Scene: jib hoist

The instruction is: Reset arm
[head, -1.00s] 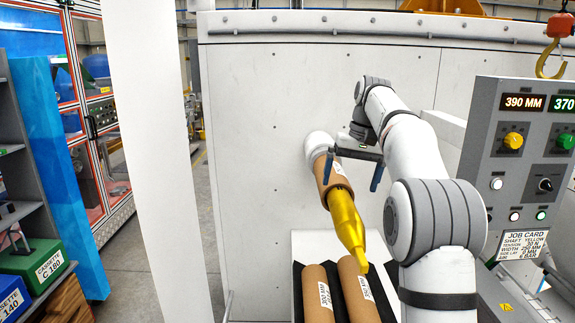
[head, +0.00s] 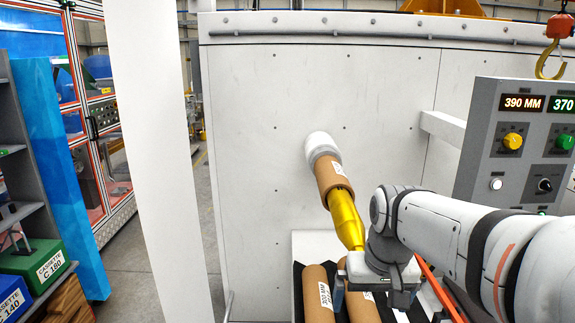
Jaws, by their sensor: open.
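My arm reaches in from the right edge of the head view. My gripper (head: 372,298) is low in the middle, above the right-hand of two brown cardboard cores, with its fingers pointing down and apart. A brown core (head: 333,182) with a white label sits around the shaft, against a white collar (head: 321,146) at the wall end.
Two cores, the left one (head: 317,294) and the right one (head: 357,303), lie below the shaft. Cassettes, a green one (head: 38,262) and a blue one, sit on the left shelf.

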